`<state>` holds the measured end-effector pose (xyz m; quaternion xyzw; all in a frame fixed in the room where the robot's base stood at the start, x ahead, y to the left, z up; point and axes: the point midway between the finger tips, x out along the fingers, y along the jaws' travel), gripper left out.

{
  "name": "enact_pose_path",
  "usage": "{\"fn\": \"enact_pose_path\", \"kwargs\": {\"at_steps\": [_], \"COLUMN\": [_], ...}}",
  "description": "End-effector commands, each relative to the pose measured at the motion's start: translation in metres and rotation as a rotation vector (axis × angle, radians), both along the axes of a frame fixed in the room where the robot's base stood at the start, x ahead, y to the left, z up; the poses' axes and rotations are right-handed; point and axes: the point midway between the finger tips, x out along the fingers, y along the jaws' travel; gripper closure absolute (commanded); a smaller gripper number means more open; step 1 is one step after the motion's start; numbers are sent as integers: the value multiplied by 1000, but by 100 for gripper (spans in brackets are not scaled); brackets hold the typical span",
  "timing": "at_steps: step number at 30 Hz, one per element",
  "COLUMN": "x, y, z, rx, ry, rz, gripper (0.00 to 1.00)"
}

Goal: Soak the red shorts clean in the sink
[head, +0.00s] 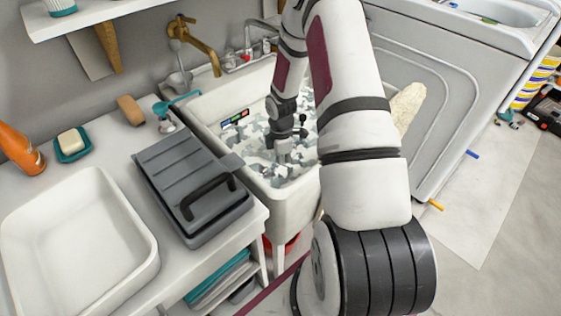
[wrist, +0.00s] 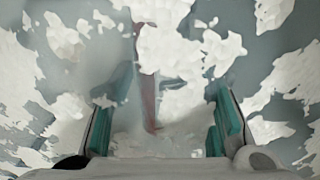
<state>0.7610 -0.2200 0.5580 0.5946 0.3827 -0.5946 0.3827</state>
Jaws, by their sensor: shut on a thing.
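The white sink (head: 300,207) holds grey water with patches of white foam. My gripper (head: 284,156) reaches down into the sink, its fingertips at or under the foam. In the wrist view the teal-padded fingers (wrist: 165,125) stand on both sides of a murky patch of water. A narrow reddish strip, taken as part of the red shorts (wrist: 149,100), shows between them through the water. The rest of the shorts is hidden by foam and water, so their shape and how they are gripped cannot be made out.
A brass faucet (head: 200,52) hangs over the sink's back left. A dark grey lidded box (head: 185,165), a white basin (head: 75,250), an orange bottle (head: 20,148) and a soap dish (head: 71,150) stand on the left counter. A white appliance (head: 440,120) stands right.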

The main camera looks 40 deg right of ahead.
Motion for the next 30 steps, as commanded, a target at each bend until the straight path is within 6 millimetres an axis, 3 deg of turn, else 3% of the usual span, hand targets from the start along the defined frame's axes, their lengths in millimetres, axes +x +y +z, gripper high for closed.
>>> {"fn": "enact_pose_path", "kwargs": {"at_steps": [5,6,9,20,23,30], "x": [0,0,0,0,1,1], "y": [0,0,0,0,-1,-1], "z": [0,0,0,4,15,62], "rx": [0,0,0,0,-1,-2], "ry": [0,0,0,-1,-2,-5], "rz": [0,0,0,0,-1,-1], "gripper": [88,50,33,33,33,33]}}
